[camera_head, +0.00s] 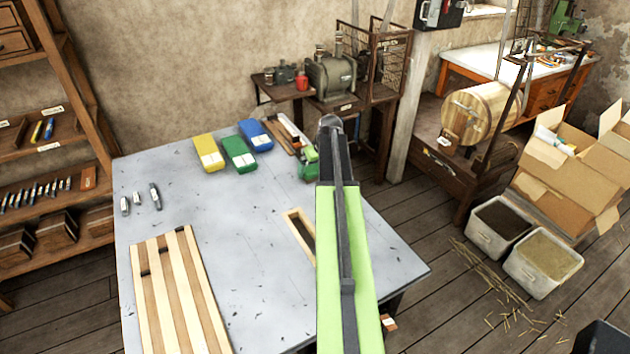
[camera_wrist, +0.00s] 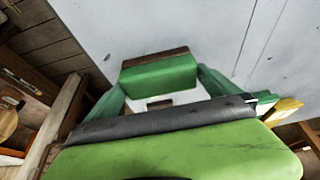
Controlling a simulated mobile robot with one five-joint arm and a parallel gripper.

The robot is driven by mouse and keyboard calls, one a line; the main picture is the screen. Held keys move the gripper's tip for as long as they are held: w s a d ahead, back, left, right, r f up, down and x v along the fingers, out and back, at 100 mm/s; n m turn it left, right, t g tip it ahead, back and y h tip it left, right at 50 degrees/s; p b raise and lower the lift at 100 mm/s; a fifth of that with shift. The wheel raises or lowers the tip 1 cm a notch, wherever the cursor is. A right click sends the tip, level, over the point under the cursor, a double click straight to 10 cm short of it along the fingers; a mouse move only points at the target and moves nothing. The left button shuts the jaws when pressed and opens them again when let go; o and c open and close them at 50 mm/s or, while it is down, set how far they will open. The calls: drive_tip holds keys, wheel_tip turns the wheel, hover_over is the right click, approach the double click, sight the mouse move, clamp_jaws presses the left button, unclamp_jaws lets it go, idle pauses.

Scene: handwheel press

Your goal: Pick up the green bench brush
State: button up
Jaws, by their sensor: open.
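A green block with a brown edge, which looks like the green bench brush (camera_wrist: 160,72), shows in the wrist view between the two green fingers of my gripper (camera_wrist: 162,85). The fingers are open, one on each side of it. I cannot tell whether either finger touches it. In the head view a dark green piece (camera_head: 308,172) shows at the table's far right edge, beside my arm. My arm hides most of that spot and the gripper's fingers, so I cannot clearly separate brush from gripper there.
Yellow (camera_head: 209,153), green (camera_head: 239,153) and blue (camera_head: 256,135) boxes stand on the grey table (camera_head: 235,215), left of my arm. A narrow wooden frame (camera_head: 298,232) and a slatted wooden board (camera_head: 178,290) lie nearer. The table's middle is clear.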

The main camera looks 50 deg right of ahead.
sight(315, 165)
drive_tip(key=shift+w+f, duration=0.2)
drive_tip(key=shift+f, duration=0.35)
drive_tip(key=shift+r, duration=0.15)
drive_tip(key=c, duration=1.1)
drive_tip(key=shift+r, duration=0.1)
drive_tip(key=shift+r+p, duration=0.3)
drive_tip(key=shift+p, duration=0.2)
drive_tip(key=r+p, duration=0.3)
drive_tip(key=s+r+p, duration=0.1)
drive_tip(key=shift+d+r+p, duration=0.25)
drive_tip(key=shift+r+p, duration=0.1)
drive_tip(key=s+d+r+p, duration=0.4)
drive_tip(key=s+r+p, duration=0.1)
drive_tip(key=s, duration=0.4)
drive_tip(key=shift+s+d+r+p, duration=0.3)
drive_tip(key=shift+d, duration=0.1)
